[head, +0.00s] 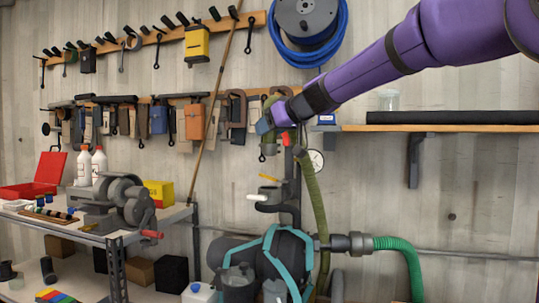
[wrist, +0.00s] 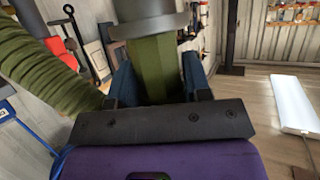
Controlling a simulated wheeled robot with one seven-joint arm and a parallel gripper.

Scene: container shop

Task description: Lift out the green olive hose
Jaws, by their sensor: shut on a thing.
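The olive green hose (head: 315,200) hangs down from near my gripper (head: 268,121) along the wall in the head view. My gripper is high against the wall, beside the hanging tools. In the wrist view, my gripper (wrist: 152,85) is shut on the hose's olive, flat-sided end piece (wrist: 152,65), with one dark finger on each side. A grey collar (wrist: 150,25) sits at the far end of that piece. The ribbed hose (wrist: 40,65) bends past at the left. Whether the end piece is still joined to anything is unclear.
A dark pump (head: 285,250) with teal straps stands below, with a bright green hose (head: 405,265) to its right. A gauge (head: 316,160) and pipes rise beside the olive hose. A shelf (head: 450,128) is at right, a workbench (head: 110,238) at left.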

